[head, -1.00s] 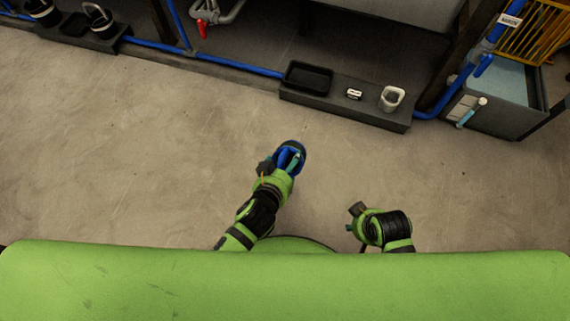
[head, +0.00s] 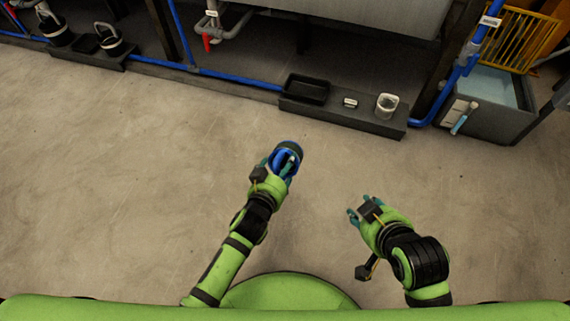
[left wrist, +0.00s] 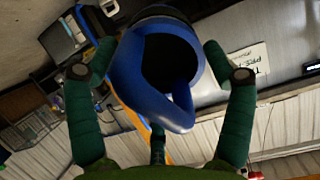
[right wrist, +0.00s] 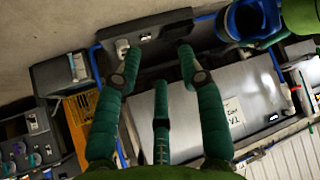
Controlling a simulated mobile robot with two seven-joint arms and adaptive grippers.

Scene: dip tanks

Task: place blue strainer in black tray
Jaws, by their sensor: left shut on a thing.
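A blue strainer (head: 283,160) with a dark round rim is held by my left gripper (head: 279,170) above the open floor. In the left wrist view the strainer (left wrist: 145,85) fills the space between the fingers. It also shows at the top of the right wrist view (right wrist: 236,22). The black tray (head: 306,98) lies on the left end of a low dark ledge, beyond my left gripper and apart from it. My right gripper (head: 359,207) is open and empty, to the right of the left one; its fingers are spread in the right wrist view (right wrist: 155,60).
The low ledge (head: 365,124) also bears a small white-labelled item (head: 350,103) and a white container (head: 387,104). A blue pipe (head: 240,80) runs along the wall. A tank of water (head: 495,95) stands at right. The floor (head: 150,170) is clear.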

